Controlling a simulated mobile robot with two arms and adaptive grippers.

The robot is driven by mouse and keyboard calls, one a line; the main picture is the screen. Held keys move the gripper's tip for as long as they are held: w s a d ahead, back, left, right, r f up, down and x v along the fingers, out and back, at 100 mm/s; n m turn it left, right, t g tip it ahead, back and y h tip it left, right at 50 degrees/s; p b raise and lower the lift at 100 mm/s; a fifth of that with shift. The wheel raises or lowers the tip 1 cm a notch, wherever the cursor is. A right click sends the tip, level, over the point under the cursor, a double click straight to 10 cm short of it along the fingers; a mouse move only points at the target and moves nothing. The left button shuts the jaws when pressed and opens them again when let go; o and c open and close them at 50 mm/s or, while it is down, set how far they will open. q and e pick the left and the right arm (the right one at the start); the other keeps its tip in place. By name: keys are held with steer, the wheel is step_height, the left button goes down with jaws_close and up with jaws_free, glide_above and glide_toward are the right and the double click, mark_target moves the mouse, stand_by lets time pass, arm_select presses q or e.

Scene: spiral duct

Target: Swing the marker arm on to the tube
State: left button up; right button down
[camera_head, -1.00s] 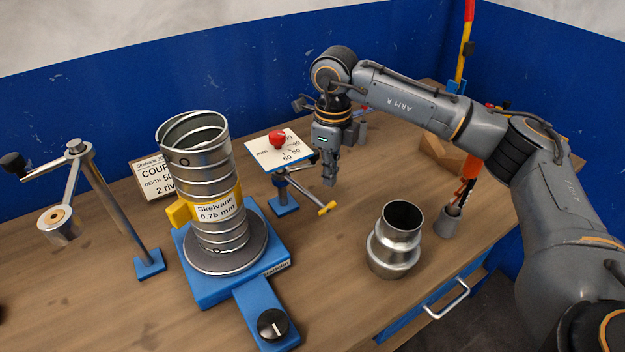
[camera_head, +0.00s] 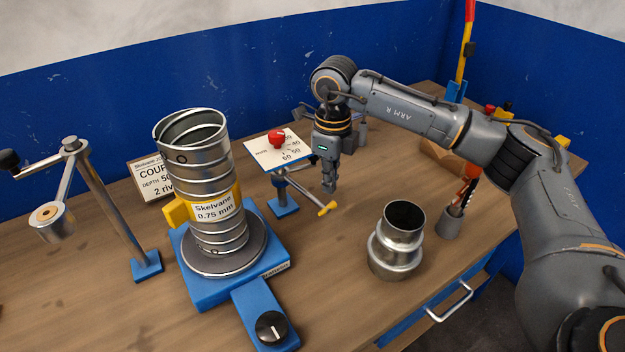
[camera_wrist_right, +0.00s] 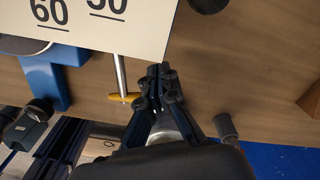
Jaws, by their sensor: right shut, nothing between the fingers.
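The tube is a ribbed metal spiral duct (camera_head: 208,212) standing upright on a round plate on a blue base, with a yellow Skelvane label. The marker arm (camera_head: 306,193) is a thin metal rod with a yellow tip on a small blue stand, to the right of the tube. Its tip points away from the tube, toward the front right. My right gripper (camera_head: 329,188) is shut and empty, close to the yellow tip. In the right wrist view its fingers (camera_wrist_right: 161,72) are just right of the yellow tip (camera_wrist_right: 125,97); contact cannot be told. My left gripper is out of view.
A dial card with a red knob (camera_head: 277,139) sits above the marker stand. A metal reducer (camera_head: 396,240) stands front right, near a cup of tools (camera_head: 451,221). A metal post with a swing arm (camera_head: 105,210) stands left. Table between marker and reducer is clear.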

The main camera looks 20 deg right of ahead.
steer(key=shift+a, duration=0.1)
steer(key=s+a, duration=0.2)
steer(key=a, duration=0.3)
steer(key=shift+a, duration=0.4)
stand_by(0.8)
stand_by(0.4)
step_height(320, 180, up, 9)
steer(key=p, duration=0.4)
steer(key=shift+p, duration=0.3)
stand_by(0.6)
